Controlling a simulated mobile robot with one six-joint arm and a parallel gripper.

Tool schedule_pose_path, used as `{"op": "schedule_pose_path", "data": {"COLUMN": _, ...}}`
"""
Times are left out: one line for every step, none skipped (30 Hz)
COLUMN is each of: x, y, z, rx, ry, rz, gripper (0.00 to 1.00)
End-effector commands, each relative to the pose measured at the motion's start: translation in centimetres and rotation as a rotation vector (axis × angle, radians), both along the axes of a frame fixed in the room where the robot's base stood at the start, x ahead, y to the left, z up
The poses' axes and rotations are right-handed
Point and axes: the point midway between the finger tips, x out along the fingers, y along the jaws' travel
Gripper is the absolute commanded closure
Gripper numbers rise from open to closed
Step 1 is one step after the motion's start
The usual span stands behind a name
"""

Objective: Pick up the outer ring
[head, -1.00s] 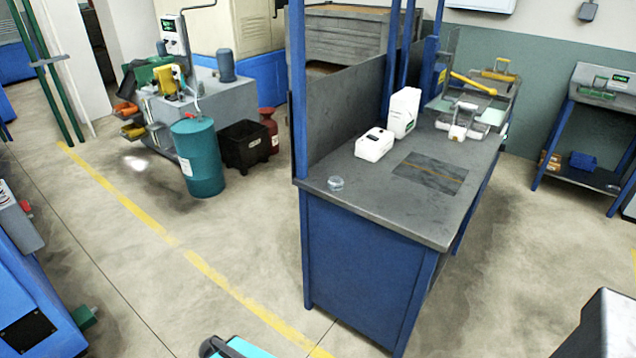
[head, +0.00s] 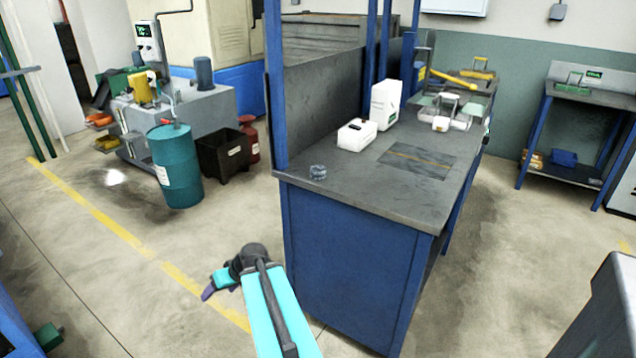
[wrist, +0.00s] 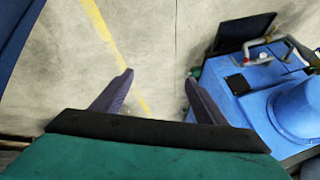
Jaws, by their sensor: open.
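A small round grey ring-shaped part (head: 318,172) sits on the near left corner of the dark grey workbench top (head: 345,190); it may be the outer ring, but it is too small to be sure. My gripper (head: 213,285) is at the end of the cyan arm, left of the bench and below its top, well apart from the part. In the wrist view my gripper (wrist: 158,92) has its two purple fingers spread wide with only floor between them. The ring-shaped part does not show in the wrist view.
White containers (head: 387,104) and a dark plate (head: 418,160) are on the bench. A blue post (head: 275,80) rises at its left corner. A teal drum (head: 176,165) stands on the floor. A blue machine (wrist: 265,95) shows in the wrist view. Floor left of the bench is open.

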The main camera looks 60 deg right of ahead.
Motion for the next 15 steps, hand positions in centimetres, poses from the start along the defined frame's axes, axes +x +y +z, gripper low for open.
{"op": "schedule_pose_path", "data": {"x": 0.2, "y": -2.1, "z": 0.5, "rx": -0.017, "ry": -0.043, "rz": -0.025, "gripper": 0.34}}
{"op": "schedule_pose_path", "data": {"x": 0.3, "y": -3.2, "z": 1.3, "rx": -0.028, "ry": -0.069, "rz": -0.036, "gripper": 0.34}}
{"op": "schedule_pose_path", "data": {"x": 0.3, "y": -4.6, "z": 2.2, "rx": -0.042, "ry": -0.101, "rz": -0.051, "gripper": 0.34}}
{"op": "schedule_pose_path", "data": {"x": 0.4, "y": -5.7, "z": 2.9, "rx": -0.054, "ry": -0.125, "rz": -0.062, "gripper": 0.34}}
{"op": "schedule_pose_path", "data": {"x": 0.3, "y": -6.8, "z": 3.6, "rx": -0.065, "ry": -0.15, "rz": -0.075, "gripper": 0.34}}
{"op": "schedule_pose_path", "data": {"x": 0.2, "y": -8.3, "z": 4.7, "rx": -0.083, "ry": -0.181, "rz": -0.09, "gripper": 0.34}}
{"op": "schedule_pose_path", "data": {"x": 0.1, "y": -9.3, "z": 5.4, "rx": -0.096, "ry": -0.204, "rz": -0.102, "gripper": 0.34}}
{"op": "schedule_pose_path", "data": {"x": -0.1, "y": -10.4, "z": 6.2, "rx": -0.11, "ry": -0.227, "rz": -0.114, "gripper": 0.34}}
{"op": "schedule_pose_path", "data": {"x": -0.3, "y": -11.8, "z": 7.2, "rx": -0.129, "ry": -0.258, "rz": -0.128, "gripper": 0.34}}
{"op": "schedule_pose_path", "data": {"x": -0.6, "y": -12.9, "z": 8.0, "rx": -0.145, "ry": -0.28, "rz": -0.141, "gripper": 0.34}}
{"op": "schedule_pose_path", "data": {"x": -0.9, "y": -13.9, "z": 8.8, "rx": -0.16, "ry": -0.303, "rz": -0.152, "gripper": 0.34}}
{"op": "schedule_pose_path", "data": {"x": -1.3, "y": -15.3, "z": 9.9, "rx": -0.181, "ry": -0.332, "rz": -0.169, "gripper": 0.34}}
{"op": "schedule_pose_path", "data": {"x": -1.7, "y": -16.3, "z": 10.7, "rx": -0.198, "ry": -0.353, "rz": -0.181, "gripper": 0.34}}
{"op": "schedule_pose_path", "data": {"x": -2.1, "y": -17.3, "z": 11.6, "rx": -0.215, "ry": -0.374, "rz": -0.193, "gripper": 0.34}}
{"op": "schedule_pose_path", "data": {"x": -2.7, "y": -18.6, "z": 12.7, "rx": -0.238, "ry": -0.402, "rz": -0.208, "gripper": 0.34}}
